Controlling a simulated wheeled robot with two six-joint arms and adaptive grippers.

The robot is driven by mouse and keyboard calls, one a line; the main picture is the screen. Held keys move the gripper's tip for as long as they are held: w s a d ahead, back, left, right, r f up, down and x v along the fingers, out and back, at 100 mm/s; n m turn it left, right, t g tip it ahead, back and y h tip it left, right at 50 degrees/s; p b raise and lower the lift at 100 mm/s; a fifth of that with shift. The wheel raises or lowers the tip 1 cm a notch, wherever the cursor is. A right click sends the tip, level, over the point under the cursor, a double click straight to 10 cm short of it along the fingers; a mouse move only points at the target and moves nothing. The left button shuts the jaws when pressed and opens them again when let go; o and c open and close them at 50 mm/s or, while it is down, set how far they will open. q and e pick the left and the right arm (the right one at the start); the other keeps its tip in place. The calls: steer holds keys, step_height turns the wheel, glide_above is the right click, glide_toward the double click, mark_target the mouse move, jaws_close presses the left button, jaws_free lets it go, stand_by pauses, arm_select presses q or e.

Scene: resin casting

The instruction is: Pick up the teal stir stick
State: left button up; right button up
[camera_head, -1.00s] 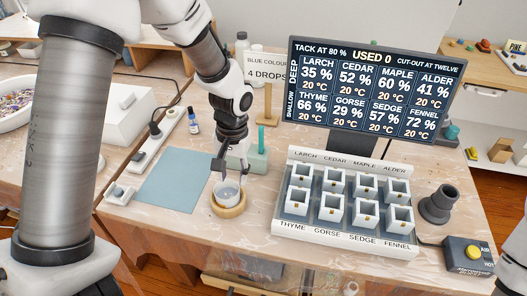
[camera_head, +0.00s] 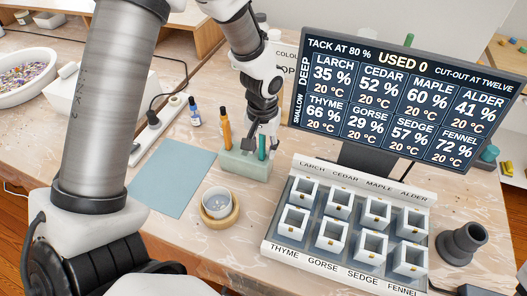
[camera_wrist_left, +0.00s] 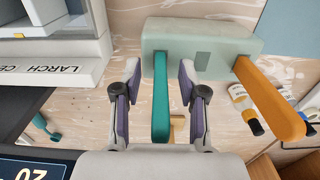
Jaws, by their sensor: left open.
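The teal stir stick (camera_head: 262,147) stands upright in a pale green holder block (camera_head: 240,166), right of an orange stick (camera_head: 225,128). My left gripper (camera_head: 262,136) is at the teal stick. In the left wrist view the teal stick (camera_wrist_left: 160,103) runs between the two fingers of my left gripper (camera_wrist_left: 160,77), which are open with gaps on both sides. The holder (camera_wrist_left: 215,42) lies just beyond the fingertips there, and the orange stick (camera_wrist_left: 270,97) is to the right. My right gripper is not in view.
A cup on a round wooden base (camera_head: 220,212) stands in front of the holder. A blue mat (camera_head: 170,176) lies to its left, with small bottles (camera_head: 195,116) behind. The tray of white moulds (camera_head: 270,243) and the screen (camera_head: 400,100) are to the right.

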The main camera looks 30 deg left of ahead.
arm_select(q)
steer(key=shift+f, duration=0.5)
steer(key=shift+r, duration=0.1)
jaws_close()
